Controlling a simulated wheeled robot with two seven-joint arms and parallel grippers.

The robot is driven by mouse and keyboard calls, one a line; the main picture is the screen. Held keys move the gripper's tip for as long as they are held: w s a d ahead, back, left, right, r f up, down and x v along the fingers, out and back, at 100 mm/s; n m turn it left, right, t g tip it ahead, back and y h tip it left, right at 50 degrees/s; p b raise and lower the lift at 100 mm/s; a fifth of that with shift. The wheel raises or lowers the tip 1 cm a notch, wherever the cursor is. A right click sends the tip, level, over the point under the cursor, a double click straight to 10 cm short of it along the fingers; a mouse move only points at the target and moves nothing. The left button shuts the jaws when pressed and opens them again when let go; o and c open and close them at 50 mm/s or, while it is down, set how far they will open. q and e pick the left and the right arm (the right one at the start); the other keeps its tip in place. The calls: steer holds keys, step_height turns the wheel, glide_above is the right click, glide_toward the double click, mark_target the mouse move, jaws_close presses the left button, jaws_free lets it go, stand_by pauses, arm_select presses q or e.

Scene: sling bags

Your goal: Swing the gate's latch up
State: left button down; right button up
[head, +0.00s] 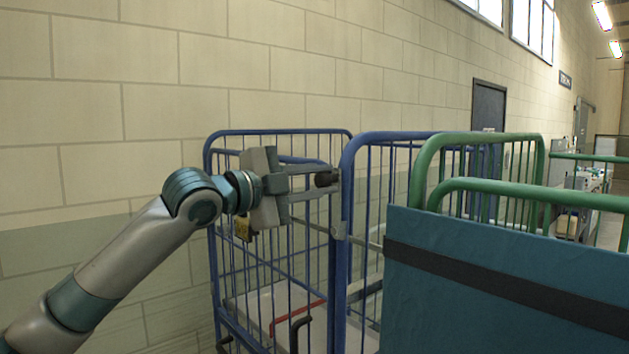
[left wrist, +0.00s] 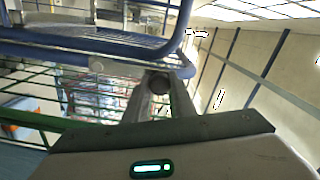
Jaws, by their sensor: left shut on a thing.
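The blue cage trolley's gate (head: 285,262) stands upright in front of the wall. My left gripper (head: 322,181) is at the gate's upper right, beside the blue corner post. It is shut on the latch's dark round knob (head: 327,179), which also shows between the two fingers in the left wrist view (left wrist: 158,83). Below the fingertips, a grey metal piece (head: 338,226) sits against the blue post. The fingers partly hide the latch, so I cannot tell its exact angle. My right gripper is not in view.
A green-framed trolley (head: 484,140) with a blue fabric panel (head: 480,277) and dark strap stands close on the right. A pale block wall (head: 120,100) runs behind the cage. A yellow tag (head: 243,229) shows under my left wrist. Red and black handles (head: 297,318) show low on the cage.

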arm_select(q)
steer(key=shift+s+d, duration=0.1)
stand_by(0.4)
steer(key=c, duration=1.5)
jaws_free()
steer(key=shift+s, duration=0.1)
steer(key=shift+o, duration=0.2)
steer(key=shift+s+a+f+b, duration=0.1)
steer(key=shift+s+a+b, duration=0.25)
steer(key=shift+a, duration=0.25)
steer(key=b+v, duration=0.6)
steer(key=v, duration=1)
